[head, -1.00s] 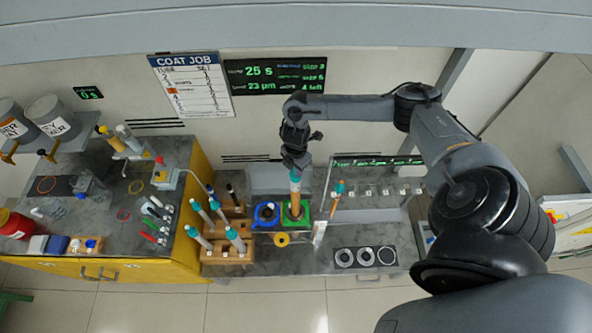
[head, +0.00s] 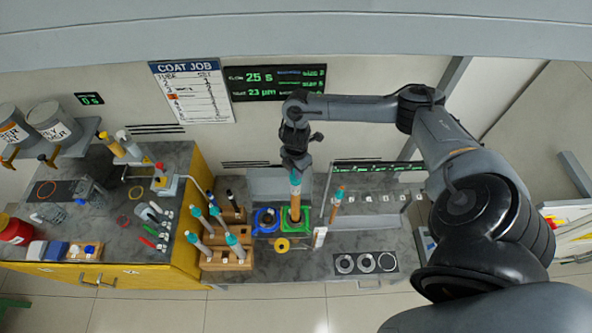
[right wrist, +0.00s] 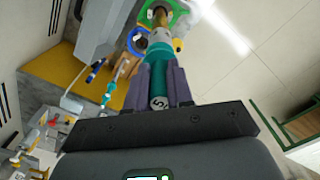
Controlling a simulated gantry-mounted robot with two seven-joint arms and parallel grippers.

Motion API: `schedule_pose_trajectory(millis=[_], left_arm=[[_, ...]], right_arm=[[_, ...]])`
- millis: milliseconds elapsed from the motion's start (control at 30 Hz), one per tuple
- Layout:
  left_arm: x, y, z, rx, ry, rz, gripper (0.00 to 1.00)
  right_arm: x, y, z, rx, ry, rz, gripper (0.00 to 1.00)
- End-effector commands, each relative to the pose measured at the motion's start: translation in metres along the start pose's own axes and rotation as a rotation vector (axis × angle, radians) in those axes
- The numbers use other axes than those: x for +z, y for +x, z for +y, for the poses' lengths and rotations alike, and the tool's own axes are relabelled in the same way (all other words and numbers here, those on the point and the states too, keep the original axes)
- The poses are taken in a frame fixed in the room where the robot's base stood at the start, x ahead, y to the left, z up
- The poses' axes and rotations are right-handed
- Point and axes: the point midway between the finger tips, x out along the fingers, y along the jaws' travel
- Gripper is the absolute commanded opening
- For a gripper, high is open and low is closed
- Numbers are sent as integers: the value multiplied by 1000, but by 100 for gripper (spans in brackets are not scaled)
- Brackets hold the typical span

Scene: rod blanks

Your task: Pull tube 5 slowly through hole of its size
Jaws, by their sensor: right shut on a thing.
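Tube 5 (head: 295,203) has a teal top and an orange-brown body. It stands about upright, its lower end in the green-rimmed hole (head: 305,224) on the bench. My right gripper (head: 295,171) is shut on its teal top. The right wrist view shows the end marked 5 (right wrist: 159,103) between the fingers (right wrist: 159,82), and the green ring (right wrist: 178,14) beyond. The tube's lower end is hidden in the hole. My left gripper is not in view.
A blue-rimmed hole (head: 265,219) is just left of the green one. A wooden rack (head: 232,257) with several teal-topped tubes stands farther left. An orange, teal-topped rod (head: 338,199) stands to the right. Three ringed discs (head: 367,263) lie at the front right.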

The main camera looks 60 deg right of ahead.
Motion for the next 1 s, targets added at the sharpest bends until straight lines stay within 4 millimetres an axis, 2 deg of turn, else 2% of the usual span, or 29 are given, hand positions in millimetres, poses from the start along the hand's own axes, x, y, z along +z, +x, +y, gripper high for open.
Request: schedule_pose_trajectory(millis=[533,1000], left_arm=[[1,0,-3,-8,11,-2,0],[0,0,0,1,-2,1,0]], right_arm=[[0,-29,0,1,-1,0,0],[-1,-33,0,1,5,0,0]])
